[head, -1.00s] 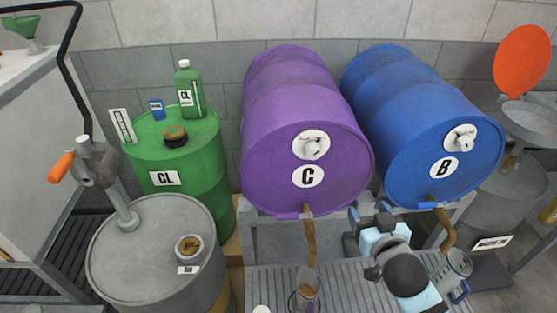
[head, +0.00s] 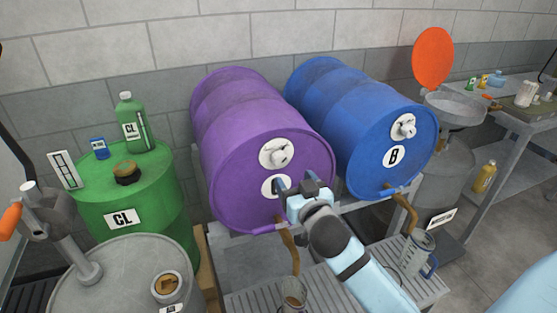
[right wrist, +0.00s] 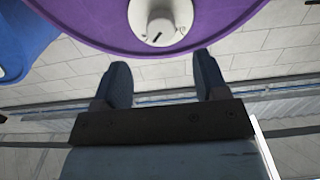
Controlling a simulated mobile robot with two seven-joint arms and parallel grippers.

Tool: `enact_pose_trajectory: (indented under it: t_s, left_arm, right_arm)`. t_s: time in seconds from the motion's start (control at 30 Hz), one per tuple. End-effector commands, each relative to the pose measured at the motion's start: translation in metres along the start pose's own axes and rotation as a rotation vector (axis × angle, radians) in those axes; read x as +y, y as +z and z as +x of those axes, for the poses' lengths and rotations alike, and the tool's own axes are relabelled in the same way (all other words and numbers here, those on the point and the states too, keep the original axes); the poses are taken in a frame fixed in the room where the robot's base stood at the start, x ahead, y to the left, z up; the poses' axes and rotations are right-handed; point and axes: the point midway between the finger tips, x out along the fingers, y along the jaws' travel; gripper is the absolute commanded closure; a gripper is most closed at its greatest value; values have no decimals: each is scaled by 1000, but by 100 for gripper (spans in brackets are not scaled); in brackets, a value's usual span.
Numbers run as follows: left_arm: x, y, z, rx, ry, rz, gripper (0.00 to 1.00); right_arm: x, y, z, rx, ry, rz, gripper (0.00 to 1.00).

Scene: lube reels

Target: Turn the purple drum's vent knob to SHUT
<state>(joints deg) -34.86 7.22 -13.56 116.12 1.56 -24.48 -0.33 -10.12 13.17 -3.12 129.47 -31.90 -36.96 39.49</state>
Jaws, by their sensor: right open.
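The purple drum (head: 235,150), labelled C, lies on its side on a rack. Its white vent knob (head: 279,155) sits on a pale round plate high on the drum's front face. The knob also shows in the right wrist view (right wrist: 160,27), with a short dark mark on it; no SHUT lettering is readable. My right gripper (head: 295,184) is just below the knob, in front of the C label, and partly covers that label. In the right wrist view its two fingers (right wrist: 162,75) are wide apart and empty, with the knob beyond them, not touched. My left gripper is not in view.
A blue drum (head: 350,120) labelled B lies right of the purple one. A green drum (head: 150,195) and a grey drum (head: 110,265) stand at left. A jug (head: 416,252) and a cup (head: 292,293) stand on the slatted grating below the drums.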

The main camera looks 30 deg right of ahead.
Motion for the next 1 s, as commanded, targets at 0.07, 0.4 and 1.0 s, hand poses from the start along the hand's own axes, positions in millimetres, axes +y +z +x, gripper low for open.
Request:
enact_pose_trajectory:
  t_s: [0.07, 0.4, 1.0]
  left_arm:
    - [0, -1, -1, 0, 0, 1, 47]
    - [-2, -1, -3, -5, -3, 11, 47]
    - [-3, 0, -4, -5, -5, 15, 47]
  right_arm:
    - [0, -3, 19, 2, 0, -2, 33]
    - [0, -1, 80, 0, 1, -2, 33]
    - [0, 0, 94, -1, 1, 0, 61]
